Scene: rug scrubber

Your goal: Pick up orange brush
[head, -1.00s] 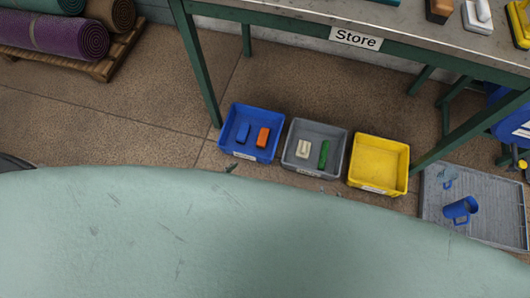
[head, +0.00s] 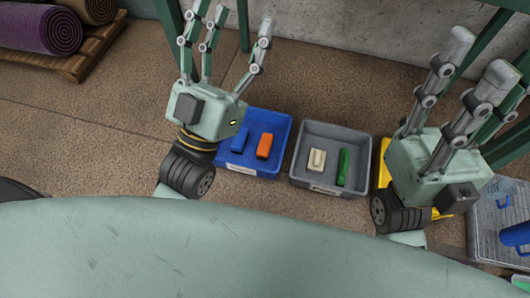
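The orange brush (head: 265,146) lies in the blue bin (head: 238,168) on the floor, to the right of a blue brush (head: 240,139). My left gripper (head: 225,35) is raised with its fingers spread and empty. It is above and to the left of the orange brush in the picture and covers the upper left of the blue bin. My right gripper (head: 482,75) is raised at the right with its fingers apart and empty. It covers most of the yellow bin (head: 382,155).
A grey bin (head: 310,181) holds a cream brush (head: 317,159) and a green brush (head: 343,167). A grey tray (head: 485,245) with a blue mug (head: 516,235) is at the right. Green table legs (head: 243,25) stand behind the bins. Rolled rugs (head: 38,28) lie on a pallet (head: 97,48) at upper left.

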